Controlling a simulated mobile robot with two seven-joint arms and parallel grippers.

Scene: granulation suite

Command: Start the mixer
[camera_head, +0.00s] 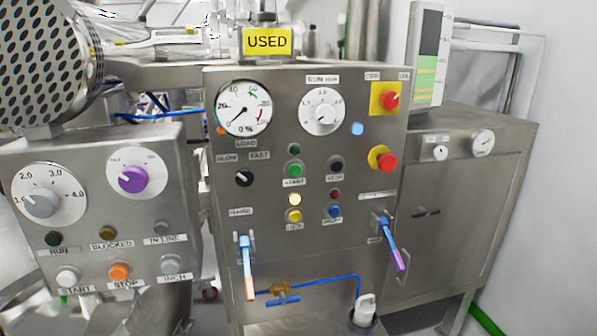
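Neither gripper shows in the head view. The middle control panel (270,205) has a green START button (294,170), a dark button (336,165) to its right and a black SLOW/FAST selector (244,178). A red switch on a yellow plate (389,99) sits at its upper right, above a red mushroom button on a yellow base (385,161). The left panel (95,205) has a white START button (67,277), an orange STOP button (120,271) and a grey INCH button (171,264). No label naming the mixer is readable.
The LOAD gauge (243,108) and RUN dial (322,112) are on the middle panel. Two levers, left (247,265) and right (392,243), stick out below. A yellow USED sign (267,41) stands on top. A steel cabinet (450,205) is at right.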

